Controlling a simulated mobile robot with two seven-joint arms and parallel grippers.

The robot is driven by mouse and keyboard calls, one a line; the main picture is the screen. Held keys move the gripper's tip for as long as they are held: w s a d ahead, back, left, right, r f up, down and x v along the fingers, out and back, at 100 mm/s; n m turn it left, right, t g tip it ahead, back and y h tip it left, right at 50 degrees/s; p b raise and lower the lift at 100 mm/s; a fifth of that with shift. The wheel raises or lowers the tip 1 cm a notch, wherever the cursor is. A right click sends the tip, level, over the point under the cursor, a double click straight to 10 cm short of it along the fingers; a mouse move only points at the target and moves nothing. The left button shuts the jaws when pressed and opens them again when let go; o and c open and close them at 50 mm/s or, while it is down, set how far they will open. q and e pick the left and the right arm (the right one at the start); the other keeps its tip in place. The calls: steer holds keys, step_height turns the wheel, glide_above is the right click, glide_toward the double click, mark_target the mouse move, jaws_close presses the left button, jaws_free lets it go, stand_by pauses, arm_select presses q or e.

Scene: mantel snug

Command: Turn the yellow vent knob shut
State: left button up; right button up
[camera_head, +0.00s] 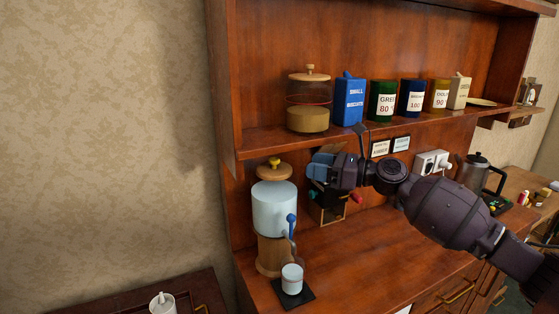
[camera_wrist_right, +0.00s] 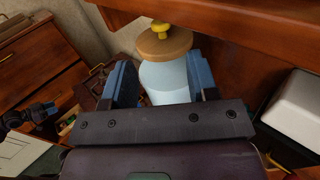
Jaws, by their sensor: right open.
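The yellow vent knob (camera_head: 274,161) sits on top of the round wooden lid (camera_head: 274,172) of a pale blue dispenser (camera_head: 274,207). In the right wrist view the knob (camera_wrist_right: 160,27) shows beyond the fingertips, on the wooden lid (camera_wrist_right: 164,44). My right gripper (camera_head: 320,166) is open, to the right of the lid and apart from the knob. In the wrist view its blue fingers (camera_wrist_right: 160,82) stand apart, with the dispenser's pale body (camera_wrist_right: 165,80) seen between them. My left gripper does not show in the head view.
The shelf (camera_head: 350,130) with jars and tins runs above the gripper. A blue-handled tap (camera_head: 291,219) and a cup (camera_head: 292,278) stand at the dispenser's front. A dark box (camera_head: 328,212) is behind my right gripper. The counter front (camera_head: 365,270) is mostly clear.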

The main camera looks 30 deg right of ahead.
mark_target(280, 169)
steer(key=p+x, duration=0.1)
steer(key=x, duration=0.8)
steer(key=shift+w+a, duration=0.2)
steer(key=shift+w, duration=0.1)
steer(key=shift+c, duration=0.2)
